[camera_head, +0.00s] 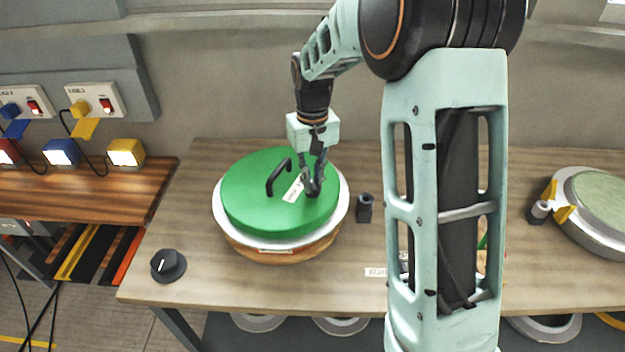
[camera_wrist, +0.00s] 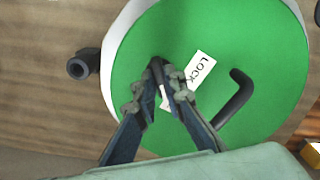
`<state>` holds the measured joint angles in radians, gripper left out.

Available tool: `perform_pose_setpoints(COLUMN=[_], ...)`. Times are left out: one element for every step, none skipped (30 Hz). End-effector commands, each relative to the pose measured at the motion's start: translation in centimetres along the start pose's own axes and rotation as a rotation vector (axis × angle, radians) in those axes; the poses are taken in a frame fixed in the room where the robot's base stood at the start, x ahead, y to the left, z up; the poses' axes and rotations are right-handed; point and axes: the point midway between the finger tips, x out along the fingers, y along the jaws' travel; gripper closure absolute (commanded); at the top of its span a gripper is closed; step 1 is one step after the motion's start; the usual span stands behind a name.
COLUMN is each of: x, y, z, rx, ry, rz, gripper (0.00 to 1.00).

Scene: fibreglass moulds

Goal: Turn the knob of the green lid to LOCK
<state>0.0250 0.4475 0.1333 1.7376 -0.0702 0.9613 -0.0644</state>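The green lid (camera_head: 250,205) lies on a round white-rimmed mould on the wooden table, left of centre. It also fills much of the wrist view (camera_wrist: 255,40). It carries a black bar handle (camera_head: 271,180), also in the wrist view (camera_wrist: 238,98), and a white label reading LOCK (camera_wrist: 199,68). The dark knob (camera_wrist: 157,70) is on the lid beside the label, mostly hidden by my fingers. My gripper (camera_head: 312,188) points down at the lid, its fingertips (camera_wrist: 158,82) on either side of the knob and seemingly closed against it. The knob's pointing direction is not clear.
A small dark cylinder (camera_head: 364,208) stands just right of the mould. A loose black knob (camera_head: 168,265) sits at the table's front left corner. Another mould (camera_head: 590,235) with yellow clamps is at the far right. My arm hides the table's middle right.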

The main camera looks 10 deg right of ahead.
Motion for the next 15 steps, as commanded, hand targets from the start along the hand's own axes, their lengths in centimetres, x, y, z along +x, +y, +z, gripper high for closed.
perform_pose_setpoints(x=[-0.02, -0.02, -0.03, -0.03, -0.03, -0.03, -0.04, -0.04, -0.05, -0.06, -0.06, -0.07, -0.08, -0.08, -0.09], y=[0.00, 0.00, 0.00, 0.00, 0.00, 0.00, 0.00, 0.00, 0.00, 0.01, 0.01, 0.01, 0.01, 0.01, 0.01], z=[-0.01, -0.01, -0.01, -0.01, -0.01, -0.01, -0.01, -0.01, -0.02, -0.02, -0.01, -0.01, -0.01, -0.01, -0.01], rx=[0.000, 0.000, 0.000, 0.000, 0.000, -0.001, -0.003, -0.005, -0.010, -0.015, -0.021, -0.031, -0.042, -0.054, -0.072], ry=[0.000, 0.000, 0.000, 0.000, 0.000, 0.000, 0.000, 0.000, 0.001, 0.000, 0.000, 0.000, 0.000, 0.000, 0.000], rz=[0.000, 0.000, 0.000, 0.000, 0.000, 0.000, 0.000, 0.000, 0.000, 0.000, 0.000, 0.000, 0.000, 0.000, 0.000], gripper=[1.00, 1.00, 1.00, 1.00, 1.00, 1.00, 1.00, 1.00, 1.00, 1.00, 1.00, 1.00, 1.00, 1.00, 1.00])
